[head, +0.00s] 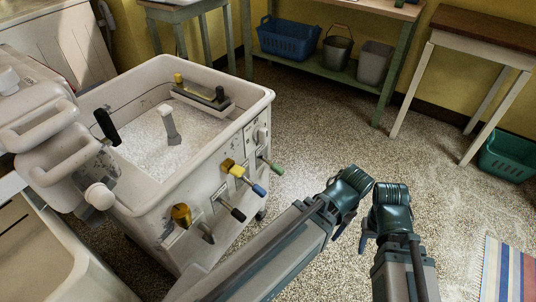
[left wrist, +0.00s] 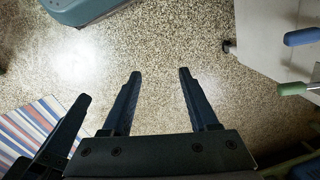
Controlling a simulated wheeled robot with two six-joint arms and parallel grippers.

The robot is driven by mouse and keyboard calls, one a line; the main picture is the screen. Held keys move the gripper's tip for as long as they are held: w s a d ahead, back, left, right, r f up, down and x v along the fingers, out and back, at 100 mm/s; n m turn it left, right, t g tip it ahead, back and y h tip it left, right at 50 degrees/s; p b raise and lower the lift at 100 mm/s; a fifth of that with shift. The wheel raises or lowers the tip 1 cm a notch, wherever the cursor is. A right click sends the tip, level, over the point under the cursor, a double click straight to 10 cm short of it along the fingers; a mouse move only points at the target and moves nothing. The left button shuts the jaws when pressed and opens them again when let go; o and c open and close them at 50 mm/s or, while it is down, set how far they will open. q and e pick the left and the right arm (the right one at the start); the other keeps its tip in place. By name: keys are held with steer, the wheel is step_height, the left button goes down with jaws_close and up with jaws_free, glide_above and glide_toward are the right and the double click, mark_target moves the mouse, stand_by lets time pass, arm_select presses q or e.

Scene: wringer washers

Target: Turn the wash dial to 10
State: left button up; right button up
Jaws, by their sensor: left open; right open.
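The white wringer washer (head: 215,130) stands at the left in the head view, its tub open. A small pale round knob (head: 262,134) sits high on its right-hand panel; it may be the wash dial, but its marks are too small to read. Levers with black, blue (head: 258,190) and green (head: 276,167) grips stick out of the same panel. My left gripper (head: 345,190) is right of the washer, apart from it. In the left wrist view its fingers (left wrist: 160,74) are apart, with nothing between them. My right gripper (head: 388,207) is beside it, open and touching nothing.
A green table (head: 340,75) with a blue basket (head: 288,38) and buckets on its lower shelf stands at the back. A wooden-topped table (head: 490,30) and a teal bin (head: 508,155) are at right. A striped rug (head: 508,275) lies front right. The middle floor is clear.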

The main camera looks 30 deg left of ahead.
arm_select(q)
steer(key=w+a+f+n+b, duration=0.2)
steer(key=w+a+f+b, duration=0.15)
steer(key=f+b, duration=0.5)
steer(key=n+t+y, duration=0.1)
steer(key=n+y, duration=1.6)
steer(key=n, duration=0.2)
glide_toward(267, 132)
steer(key=shift+t, duration=0.4)
steer(key=a, duration=0.9)
steer(key=shift+w+a+r, duration=0.1)
steer(key=shift+w+a, duration=0.05)
steer(key=shift+a, duration=0.2)
arm_select(e)
step_height(267, 132, down, 11)
steer(key=shift+r, duration=0.15)
arm_select(q)
jaws_close()
